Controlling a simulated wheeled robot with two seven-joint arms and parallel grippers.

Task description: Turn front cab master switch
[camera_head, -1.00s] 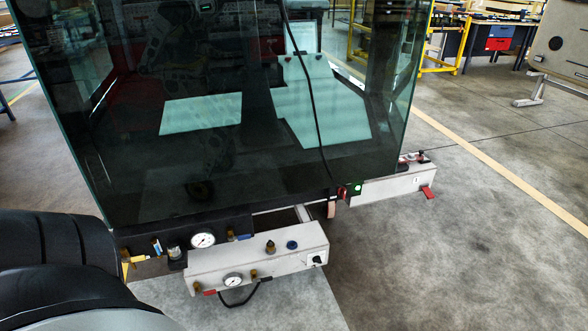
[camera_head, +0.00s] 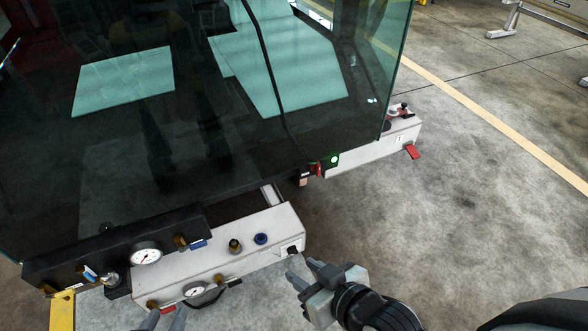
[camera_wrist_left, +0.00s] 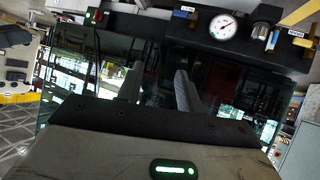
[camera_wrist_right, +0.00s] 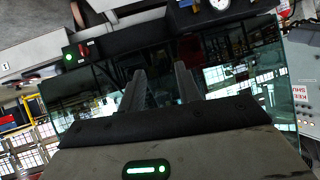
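Small controls sit on the front of the cab's underframe; no readable label tells me which is the master switch. A black rotary knob (camera_head: 292,250) is on the right end of the near white box (camera_head: 220,247).
The dark glass cab front (camera_head: 200,110) rises above the boxes. A yellow post (camera_head: 62,310) stands lower left.

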